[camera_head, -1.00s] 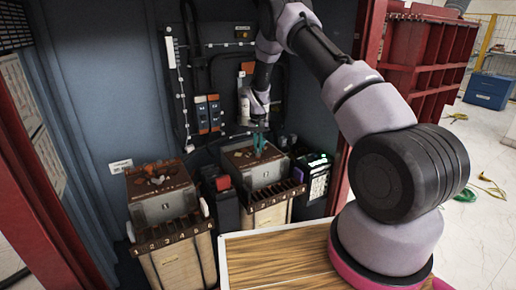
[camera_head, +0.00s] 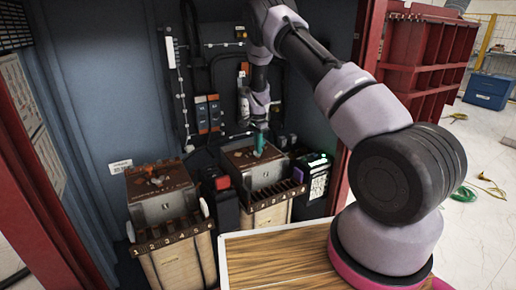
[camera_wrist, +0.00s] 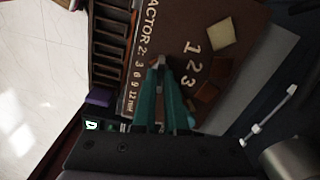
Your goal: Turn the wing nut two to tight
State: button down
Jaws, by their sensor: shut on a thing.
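My gripper (camera_head: 260,143) has teal fingers and points down at the brown top of the right-hand transformer box (camera_head: 284,191). In the wrist view, the fingers (camera_wrist: 163,68) reach over the brown plate (camera_wrist: 150,28), which carries pale letters and the numbers 1, 2 and 3. The fingers are shut on the wing nut, a small grey piece (camera_wrist: 162,60) barely visible between their tips. The fingers hide most of it, so its angle cannot be told.
A similar box (camera_head: 165,205) with small parts on top stands at the left. A black unit with a red top (camera_head: 222,183) stands between the boxes. A dark unit with a green light (camera_head: 315,160) stands at the right. Cabinet walls enclose the space.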

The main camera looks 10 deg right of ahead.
jog(key=shift+s+f+m, duration=0.25)
jog(key=shift+m, duration=0.85)
jog(key=c, duration=1)
grip_release()
jog(key=shift+a, duration=0.1)
jog(key=shift+o, duration=0.2)
jog(key=shift+w+r, duration=0.1)
jog(key=shift+w, duration=0.05)
jog(key=shift+r, duration=0.2)
notch_tip(320, 180, up, 10)
jog(key=shift+r, duration=0.15)
